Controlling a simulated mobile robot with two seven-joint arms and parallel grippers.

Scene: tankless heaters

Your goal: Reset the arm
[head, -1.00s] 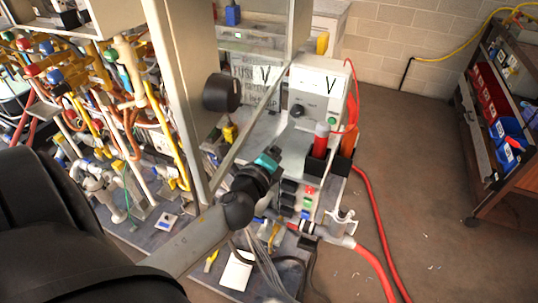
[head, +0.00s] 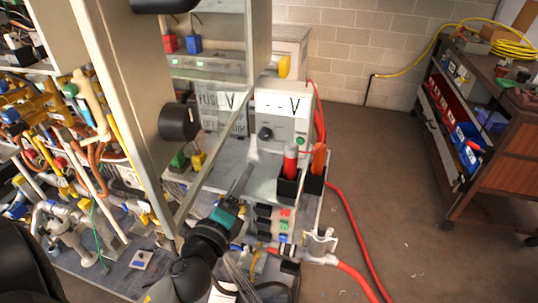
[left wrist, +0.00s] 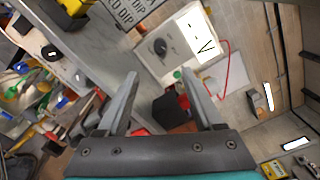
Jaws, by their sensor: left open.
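My left gripper (head: 243,178) is in the lower middle of the head view, with a teal band behind its grey fingers. It points up and away, in front of the white meter box (head: 268,118) with a "V" display. In the left wrist view the two fingers of the left gripper (left wrist: 161,76) stand wide apart with nothing held between them. The meter box also shows beyond them in the left wrist view (left wrist: 180,40). My right gripper is in neither view.
A tall beige post (head: 150,100) stands left of the gripper. Black holders (head: 290,188) with red and orange handles sit at its right. Red cables (head: 355,225) run over the floor. A brown cart (head: 505,150) stands far right. Floor between is clear.

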